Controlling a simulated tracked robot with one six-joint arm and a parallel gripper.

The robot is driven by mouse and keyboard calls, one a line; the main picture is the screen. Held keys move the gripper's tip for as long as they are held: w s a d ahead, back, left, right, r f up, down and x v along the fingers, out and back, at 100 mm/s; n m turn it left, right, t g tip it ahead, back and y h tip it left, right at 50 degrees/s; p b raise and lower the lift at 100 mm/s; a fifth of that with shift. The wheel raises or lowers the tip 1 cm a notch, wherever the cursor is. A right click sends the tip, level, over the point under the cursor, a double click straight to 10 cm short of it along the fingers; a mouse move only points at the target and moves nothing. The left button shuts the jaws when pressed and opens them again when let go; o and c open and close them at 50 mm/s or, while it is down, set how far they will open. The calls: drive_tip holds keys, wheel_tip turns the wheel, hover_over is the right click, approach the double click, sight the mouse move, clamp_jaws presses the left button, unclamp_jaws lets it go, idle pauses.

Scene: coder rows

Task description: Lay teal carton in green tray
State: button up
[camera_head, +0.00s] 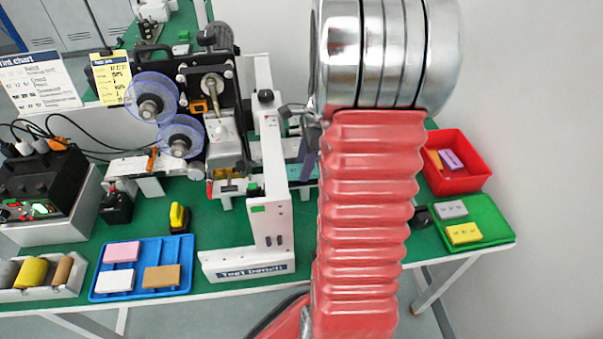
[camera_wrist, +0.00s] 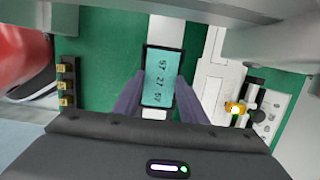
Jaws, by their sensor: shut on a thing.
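The teal carton (camera_wrist: 158,82) sits between the two dark fingers of my gripper (camera_wrist: 157,97) in the wrist view, its printed face toward the camera. The gripper is shut on it. A dark edge frames its far end and sides; I cannot tell whether the carton is clear of what lies beneath. In the head view my red arm hides most of the gripper and carton. The green tray (camera_head: 487,212) is at the right end of the bench. It holds a grey carton (camera_head: 452,209) and a yellow carton (camera_head: 464,233), with bare floor to their right.
A red tray (camera_head: 468,184) with small items stands behind the green tray. The white test bench frame (camera_head: 277,190) and spooled machine (camera_head: 205,100) rise left of my arm. A blue tray (camera_head: 186,270) with several cartons is at front left.

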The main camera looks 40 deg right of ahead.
drive_tip(key=shift+r, duration=2.15)
